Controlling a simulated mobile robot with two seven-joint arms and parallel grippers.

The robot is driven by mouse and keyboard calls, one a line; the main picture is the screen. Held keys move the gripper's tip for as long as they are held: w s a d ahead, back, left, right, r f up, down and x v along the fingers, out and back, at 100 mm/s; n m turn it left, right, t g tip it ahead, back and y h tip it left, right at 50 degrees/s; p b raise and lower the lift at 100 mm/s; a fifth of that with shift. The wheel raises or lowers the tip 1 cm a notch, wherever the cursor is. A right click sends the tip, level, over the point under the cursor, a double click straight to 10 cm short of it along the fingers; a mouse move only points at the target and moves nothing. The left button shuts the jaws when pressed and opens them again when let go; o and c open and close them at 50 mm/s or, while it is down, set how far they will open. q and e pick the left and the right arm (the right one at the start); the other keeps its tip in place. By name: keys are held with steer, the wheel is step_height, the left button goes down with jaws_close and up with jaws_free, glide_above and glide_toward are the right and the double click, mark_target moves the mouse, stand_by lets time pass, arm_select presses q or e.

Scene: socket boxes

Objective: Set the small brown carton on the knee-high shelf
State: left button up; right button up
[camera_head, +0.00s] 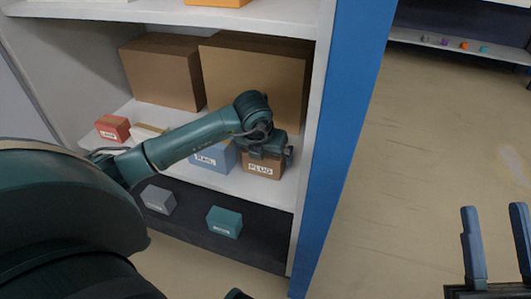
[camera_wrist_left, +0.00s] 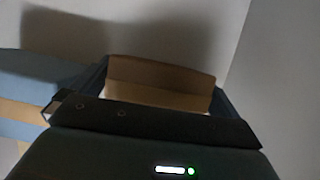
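The small brown carton (camera_head: 262,168), labelled PLUG, is upright at the right end of the middle shelf (camera_head: 225,182), close to the upright panel. My left gripper (camera_head: 264,150) reaches over it from above. In the left wrist view the carton (camera_wrist_left: 160,83) lies between the two fingers, which close up against its sides. The carton's underside is hidden, so I cannot tell whether it rests fully on the shelf. My right gripper (camera_head: 497,240) is open and empty at the lower right, far from the shelf.
A blue RAIL box (camera_head: 213,158) stands just left of the carton. A red box (camera_head: 113,127) is further left. Large brown cartons (camera_head: 255,75) fill the back. Grey (camera_head: 157,199) and teal (camera_head: 225,222) boxes sit below. The blue upright (camera_head: 345,130) bounds the right side; open floor lies beyond.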

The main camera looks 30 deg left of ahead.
arm_select(q)
steer(key=shift+r, duration=0.3)
steer(key=p+v, duration=0.4)
steer(key=v, duration=0.7)
steer(key=shift+s+r+p, duration=0.3)
steer(key=shift+p, duration=0.05)
arm_select(e)
steer(key=f+m+g+h, duration=0.1)
steer(key=f+m+h, duration=0.1)
steer(key=s+f+m+g+h, duration=0.1)
steer(key=f+h, duration=0.1)
steer(key=f, duration=0.1)
steer(key=shift+s+a+m, duration=0.1)
steer(key=shift+a+m, duration=0.1)
steer(key=shift+m, duration=0.2)
